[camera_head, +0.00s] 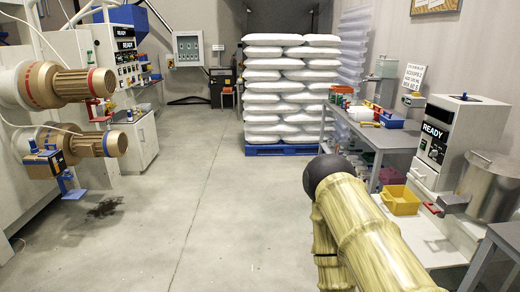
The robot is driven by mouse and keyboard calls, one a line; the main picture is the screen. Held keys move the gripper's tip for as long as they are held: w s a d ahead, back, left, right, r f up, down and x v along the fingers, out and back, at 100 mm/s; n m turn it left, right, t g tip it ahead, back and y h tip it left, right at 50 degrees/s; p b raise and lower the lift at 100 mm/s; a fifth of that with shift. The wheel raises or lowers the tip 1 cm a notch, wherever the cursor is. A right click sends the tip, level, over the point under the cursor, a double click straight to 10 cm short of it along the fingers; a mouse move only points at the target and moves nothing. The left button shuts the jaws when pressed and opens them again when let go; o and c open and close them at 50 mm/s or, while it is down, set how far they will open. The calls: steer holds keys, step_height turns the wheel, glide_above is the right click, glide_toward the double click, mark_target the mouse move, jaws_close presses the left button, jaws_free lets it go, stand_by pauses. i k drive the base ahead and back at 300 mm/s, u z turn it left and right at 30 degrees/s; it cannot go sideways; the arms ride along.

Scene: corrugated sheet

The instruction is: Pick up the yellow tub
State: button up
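The yellow tub (402,204) stands at the right. It is an open, box-shaped tub and sits low on a pale surface beside the grey table, in front of the white machine. My arm, with a bamboo-like pattern and a dark rounded joint, rises in the right foreground, left of the tub in the picture. The arm passes just below the tub in the picture and may cover a little of its lower left side. My gripper is not visible, so I cannot tell where it is relative to the tub.
A grey table (388,138) with bins and small items stands behind the tub. A white machine (452,128) and a metal drum (489,186) are at the right. White sacks (270,88) are stacked on a blue pallet (280,149). The central floor is clear; machinery lines the left.

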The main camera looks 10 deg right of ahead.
mark_target(401, 200)
steer(key=z, duration=0.15)
steer(key=i, duration=1.6)
steer(key=z, duration=0.8)
steer(key=i, duration=1.65)
steer(key=z, duration=0.55)
